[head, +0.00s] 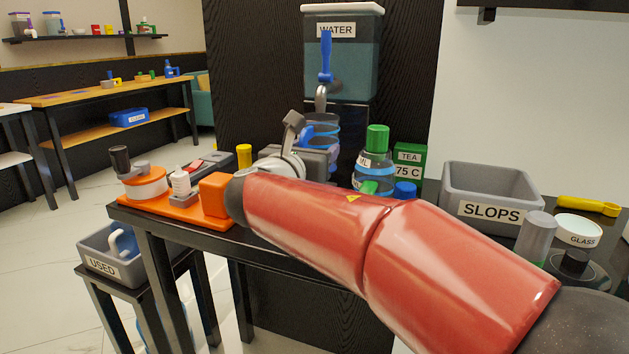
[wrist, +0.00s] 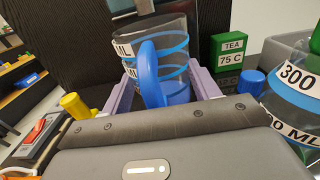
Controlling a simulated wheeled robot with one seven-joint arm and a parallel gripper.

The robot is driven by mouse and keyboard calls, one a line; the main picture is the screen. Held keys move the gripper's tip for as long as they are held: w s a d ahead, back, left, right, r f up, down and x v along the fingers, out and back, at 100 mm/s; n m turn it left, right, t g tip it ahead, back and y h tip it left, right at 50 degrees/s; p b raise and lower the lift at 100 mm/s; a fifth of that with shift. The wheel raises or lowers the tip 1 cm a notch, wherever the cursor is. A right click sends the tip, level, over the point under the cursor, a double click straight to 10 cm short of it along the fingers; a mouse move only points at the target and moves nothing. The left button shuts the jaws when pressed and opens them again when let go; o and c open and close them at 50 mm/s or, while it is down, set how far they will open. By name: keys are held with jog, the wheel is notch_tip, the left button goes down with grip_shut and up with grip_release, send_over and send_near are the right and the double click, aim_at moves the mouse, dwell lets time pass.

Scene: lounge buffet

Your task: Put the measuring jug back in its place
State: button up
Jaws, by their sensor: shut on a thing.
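The measuring jug (wrist: 176,52) is clear with blue bands, a blue handle (wrist: 152,75) and a white label ending in "ML". My gripper (wrist: 160,88) is shut on it, with a pale finger on each side of the handle. In the head view the jug (head: 322,126) shows just beyond my gripper (head: 316,158), in front of the water dispenser and below its blue tap. My arm and gripper hide its lower part, so I cannot tell whether its base touches the counter.
A green-topped marked vessel (head: 376,165), a blue-lidded item (head: 405,190) and a green tea box (head: 410,152) stand close right. The water dispenser (head: 342,65) rises behind. The slops bin (head: 490,190) is farther right. An orange tray (head: 160,204) with bottles is left.

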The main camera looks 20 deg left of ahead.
jog(key=f+b, duration=0.1)
jog(key=f, duration=0.5)
jog(key=shift+w+f, duration=0.1)
jog(key=shift+w, duration=0.1)
jog(key=shift+w+f, duration=0.2)
jog(key=shift+f, duration=0.25)
jog(key=shift+f, duration=0.2)
jog(key=o, duration=1.6)
jog(key=shift+r, duration=0.1)
jog(key=shift+c, duration=0.2)
